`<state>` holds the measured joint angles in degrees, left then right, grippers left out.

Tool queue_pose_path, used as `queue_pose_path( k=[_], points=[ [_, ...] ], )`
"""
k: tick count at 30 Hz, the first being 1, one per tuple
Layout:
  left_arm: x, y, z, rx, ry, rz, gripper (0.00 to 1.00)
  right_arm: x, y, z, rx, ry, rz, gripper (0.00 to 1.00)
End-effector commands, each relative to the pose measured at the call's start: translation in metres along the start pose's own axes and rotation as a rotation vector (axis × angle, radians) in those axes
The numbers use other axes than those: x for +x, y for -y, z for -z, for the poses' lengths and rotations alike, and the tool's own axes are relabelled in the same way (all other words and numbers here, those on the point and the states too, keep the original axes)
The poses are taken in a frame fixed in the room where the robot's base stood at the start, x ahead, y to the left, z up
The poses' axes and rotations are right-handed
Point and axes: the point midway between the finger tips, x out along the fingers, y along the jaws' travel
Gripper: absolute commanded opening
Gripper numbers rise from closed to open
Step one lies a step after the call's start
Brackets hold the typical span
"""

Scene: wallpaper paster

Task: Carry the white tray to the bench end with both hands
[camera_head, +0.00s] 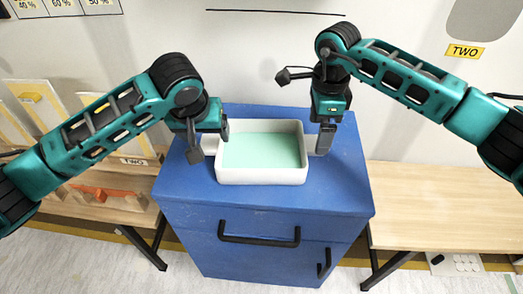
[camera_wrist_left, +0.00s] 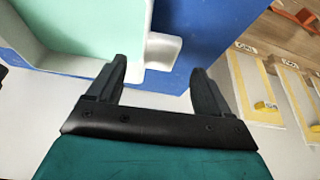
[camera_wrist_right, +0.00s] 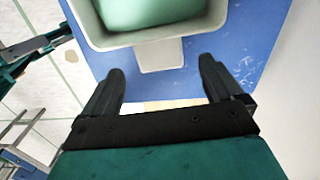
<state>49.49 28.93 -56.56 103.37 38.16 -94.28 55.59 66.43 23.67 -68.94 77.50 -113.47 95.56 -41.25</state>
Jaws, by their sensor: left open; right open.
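The white tray (camera_head: 262,176) stands on the blue cabinet (camera_head: 345,180) and has a pale green fill or floor. A flat white tab sticks out from each short side. My left gripper (camera_head: 210,144) is open at the tray's left end; in the left wrist view the left tab (camera_wrist_left: 163,48) lies between and just ahead of its fingertips (camera_wrist_left: 160,70). My right gripper (camera_head: 325,138) is open at the right end; in the right wrist view the right tab (camera_wrist_right: 160,54) lies between its fingertips (camera_wrist_right: 160,68). I cannot tell whether either gripper touches a tab.
A wooden bench (camera_head: 440,200) stands right of the cabinet, its near top clear. A wooden bench (camera_head: 100,208) at left holds boards with yellow strips and an orange tool (camera_head: 105,193). The cabinet front has a black handle (camera_head: 258,240). A wall stands close behind.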

Motion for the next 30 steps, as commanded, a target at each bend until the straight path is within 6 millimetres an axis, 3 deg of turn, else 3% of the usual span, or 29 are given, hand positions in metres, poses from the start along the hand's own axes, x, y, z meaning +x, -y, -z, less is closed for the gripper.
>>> queue_pose_path(
  k=[6,12,23,30],
  points=[
    [0.038,0.0,-0.001,0.0,0.002,0.001,0.8,0.039,-0.001,-0.001,-0.001,0.0,-0.003,0.94],
    [0.057,0.0,0.0,0.0,0.0,0.0,0.8,0.057,0.0,-0.001,-0.002,0.001,-0.001,0.94],
    [0.061,-0.001,0.0,0.001,-0.001,-0.001,0.8,0.061,0.0,0.0,-0.002,0.0,0.0,0.94],
    [0.06,-0.001,0.0,0.001,-0.001,-0.001,0.59,0.06,0.0,-0.001,-0.002,0.001,0.001,0.73]
  ],
)
